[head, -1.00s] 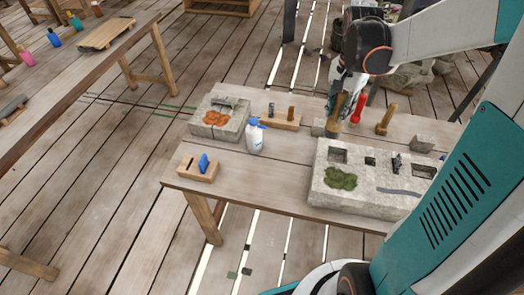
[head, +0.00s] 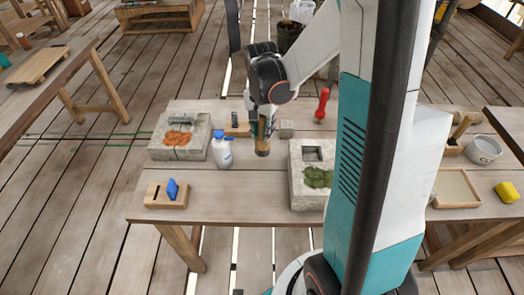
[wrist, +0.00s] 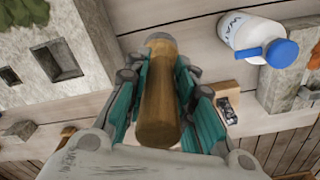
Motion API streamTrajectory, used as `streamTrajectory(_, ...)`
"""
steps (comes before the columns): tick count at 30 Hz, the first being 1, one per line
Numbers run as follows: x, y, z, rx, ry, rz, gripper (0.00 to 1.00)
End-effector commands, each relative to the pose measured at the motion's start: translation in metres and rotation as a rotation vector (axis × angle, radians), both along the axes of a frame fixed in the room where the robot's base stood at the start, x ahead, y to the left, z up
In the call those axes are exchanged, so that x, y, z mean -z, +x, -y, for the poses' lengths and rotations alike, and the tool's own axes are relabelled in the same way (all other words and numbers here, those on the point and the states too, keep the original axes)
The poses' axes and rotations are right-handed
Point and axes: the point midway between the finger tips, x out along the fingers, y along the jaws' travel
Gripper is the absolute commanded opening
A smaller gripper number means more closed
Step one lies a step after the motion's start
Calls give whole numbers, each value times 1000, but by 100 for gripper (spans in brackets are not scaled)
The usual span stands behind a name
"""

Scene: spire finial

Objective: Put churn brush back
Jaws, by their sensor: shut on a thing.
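My gripper (head: 262,132) is shut on a thick round wooden handle, which I take to be the churn brush (head: 263,150). It hangs roughly upright over the worktable, between the white bottle and the right stone block. In the wrist view the brush (wrist: 157,95) lies between both teal fingers (wrist: 158,105), with a darker band at its far end. No bristles show clearly. A small wooden rack (head: 235,131) with a dark item stands behind, partly hidden by my arm; it also shows in the wrist view (wrist: 222,87).
The white bottle with blue cap (head: 222,152) stands close left of the brush. A stone block (head: 300,185) with square recesses and moss is at right, another block (head: 165,150) at left. A slotted wood holder (head: 157,195) sits in front. A red-handled tool (head: 322,104) stands behind.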

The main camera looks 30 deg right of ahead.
Motion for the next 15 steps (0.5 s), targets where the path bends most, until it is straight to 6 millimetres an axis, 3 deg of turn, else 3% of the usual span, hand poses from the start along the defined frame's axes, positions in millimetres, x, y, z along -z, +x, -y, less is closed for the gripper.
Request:
streamTrajectory(3, 25, 0, 0, 0, 0, 0, 0)
streamTrajectory(11, 41, 0, 0, 0, 0, 0, 0)
streamTrajectory(15, 59, 0, 0, 0, 0, 0, 0)
